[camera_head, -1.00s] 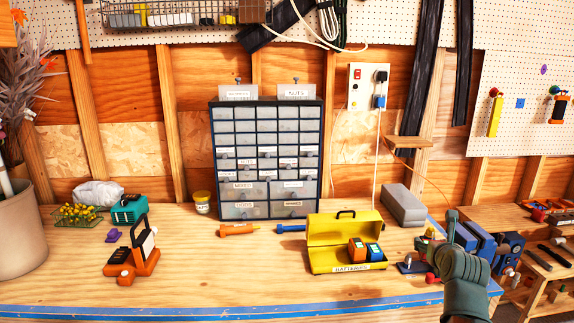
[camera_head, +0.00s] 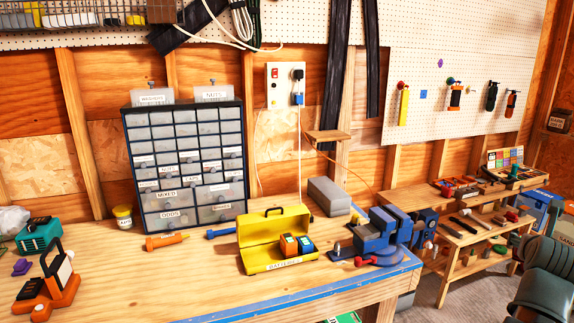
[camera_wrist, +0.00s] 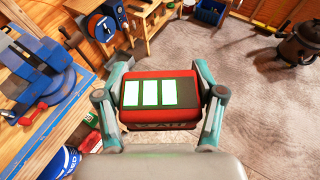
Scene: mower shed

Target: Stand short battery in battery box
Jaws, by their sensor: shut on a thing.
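The yellow battery box (camera_head: 252,262) sits on the workbench with its lid open, in the head view. An orange-topped battery (camera_head: 288,244) and a blue-topped battery (camera_head: 305,244) stand in its right part. In the wrist view my gripper (camera_wrist: 160,105) is shut on a red battery (camera_wrist: 160,76) with a dark panel and three lit green-white bars. It holds the battery above the floor, off the bench. In the head view my arm shows at the lower right edge; the fingers and held battery are out of frame.
A blue vise (camera_head: 375,238) stands right of the box, near the bench corner; a grey block (camera_head: 328,196) lies behind. A drawer cabinet (camera_head: 185,165) stands behind left. An orange tool (camera_head: 165,241) lies left of the box. Bare bench lies in front.

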